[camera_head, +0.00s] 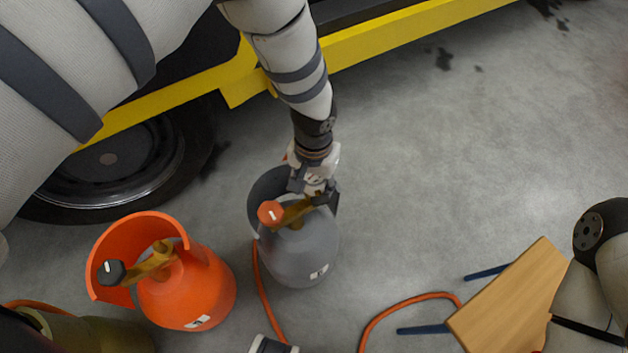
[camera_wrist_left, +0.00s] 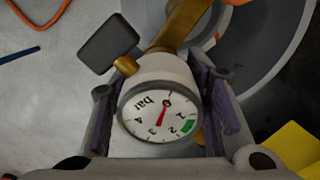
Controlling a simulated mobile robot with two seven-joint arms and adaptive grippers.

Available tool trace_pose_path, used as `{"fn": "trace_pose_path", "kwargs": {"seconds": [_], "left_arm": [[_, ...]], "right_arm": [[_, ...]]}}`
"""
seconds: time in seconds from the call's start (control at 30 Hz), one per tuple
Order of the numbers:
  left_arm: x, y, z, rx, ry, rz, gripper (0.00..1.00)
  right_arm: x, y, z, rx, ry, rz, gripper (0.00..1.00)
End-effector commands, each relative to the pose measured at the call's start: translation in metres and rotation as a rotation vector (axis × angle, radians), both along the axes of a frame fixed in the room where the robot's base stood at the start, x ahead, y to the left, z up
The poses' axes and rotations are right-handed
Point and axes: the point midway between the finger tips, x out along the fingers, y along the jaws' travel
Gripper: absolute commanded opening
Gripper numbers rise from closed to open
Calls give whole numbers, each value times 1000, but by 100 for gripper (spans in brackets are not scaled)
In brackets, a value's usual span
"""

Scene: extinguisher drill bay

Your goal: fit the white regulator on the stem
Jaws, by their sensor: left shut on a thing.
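The white regulator (camera_wrist_left: 160,100) with a round dial sits between the two fingers of my left gripper (camera_wrist_left: 165,110), which is shut on it. A black block on a brass fitting (camera_wrist_left: 127,63) sticks out from its side. Past its far end is the brass stem (camera_wrist_left: 188,22); they meet or overlap in the left wrist view, and I cannot tell whether they are joined. In the head view my left gripper (camera_head: 315,186) is at the brass valve (camera_head: 292,214) of the grey cylinder (camera_head: 300,252), which has an orange knob (camera_head: 269,212). The regulator is mostly hidden there. My right gripper is out of view.
An orange cylinder (camera_head: 188,287) with a black knob stands left of the grey one. An olive cylinder (camera_head: 100,335) is at the bottom left. A wooden-topped stool (camera_head: 508,295) and orange hose (camera_head: 410,302) are at right. A yellow-edged vehicle (camera_head: 400,38) is behind.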

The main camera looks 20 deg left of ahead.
Motion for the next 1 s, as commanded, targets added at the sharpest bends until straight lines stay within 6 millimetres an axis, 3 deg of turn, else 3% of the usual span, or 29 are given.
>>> {"fn": "trace_pose_path", "kwargs": {"seconds": [0.4,0.43,0.5,0.83,1.0], "left_arm": [[1,0,-3,0,-1,0,14],[1,0,-3,0,-1,0,49],[0,0,-3,0,-1,0,65],[0,0,-1,0,0,0,66],[2,0,34,-1,-4,2,66]], "right_arm": [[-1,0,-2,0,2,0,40],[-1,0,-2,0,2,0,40],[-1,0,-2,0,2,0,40],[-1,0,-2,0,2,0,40],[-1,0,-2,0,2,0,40]]}}
